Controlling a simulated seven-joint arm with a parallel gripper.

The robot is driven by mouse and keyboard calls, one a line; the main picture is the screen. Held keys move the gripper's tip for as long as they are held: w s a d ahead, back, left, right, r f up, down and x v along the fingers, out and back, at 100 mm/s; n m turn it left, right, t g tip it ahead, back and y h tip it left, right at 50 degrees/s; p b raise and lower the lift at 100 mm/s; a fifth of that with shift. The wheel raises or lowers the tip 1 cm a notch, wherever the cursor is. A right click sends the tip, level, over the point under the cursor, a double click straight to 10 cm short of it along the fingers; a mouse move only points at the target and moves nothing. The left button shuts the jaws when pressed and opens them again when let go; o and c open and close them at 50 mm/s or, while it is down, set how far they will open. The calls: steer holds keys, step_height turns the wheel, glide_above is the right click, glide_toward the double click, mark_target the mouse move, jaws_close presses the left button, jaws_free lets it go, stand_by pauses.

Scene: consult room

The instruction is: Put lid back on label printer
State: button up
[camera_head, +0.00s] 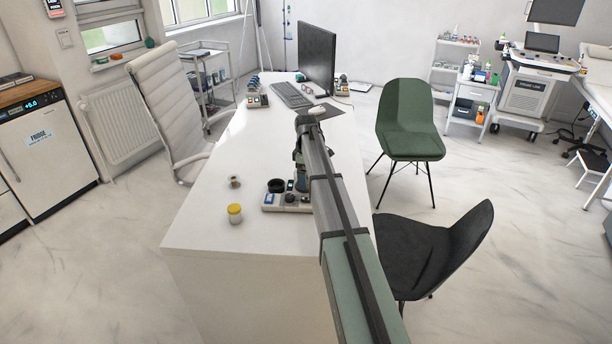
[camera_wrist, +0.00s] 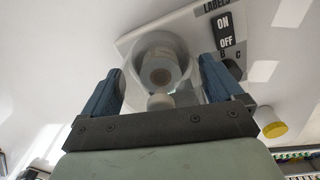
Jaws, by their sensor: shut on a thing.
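The label printer (camera_wrist: 150,36), a pale flat unit marked LABELS with an ON/OFF switch (camera_wrist: 225,32), lies ahead of my gripper in the wrist view. In the head view it appears to be the unit (camera_head: 268,207) near the desk's front end. My gripper (camera_wrist: 162,82) has its two blue fingers on either side of a clear round lid (camera_wrist: 190,92) and is shut on it. A round roll with a dark centre (camera_wrist: 160,76) shows through the lid. Whether the lid touches the printer is unclear. In the head view my arm partly covers my gripper (camera_head: 301,183).
A yellow-capped jar (camera_head: 235,214) and a small brown roll (camera_head: 235,182) stand left of the unit; a yellow-capped jar also shows in the wrist view (camera_wrist: 271,124). The keyboard (camera_head: 291,95) and monitor (camera_head: 317,57) are farther back. The desk's left front (camera_head: 205,220) is clear.

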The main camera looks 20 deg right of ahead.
stand_by(0.4)
steer(key=o, duration=0.7)
steer(key=shift+c, duration=0.2)
steer(key=shift+r, duration=0.1)
steer(key=shift+r, duration=3.4)
steer(key=shift+c, duration=0.5)
jaws_close()
steer(key=shift+f, duration=1.1)
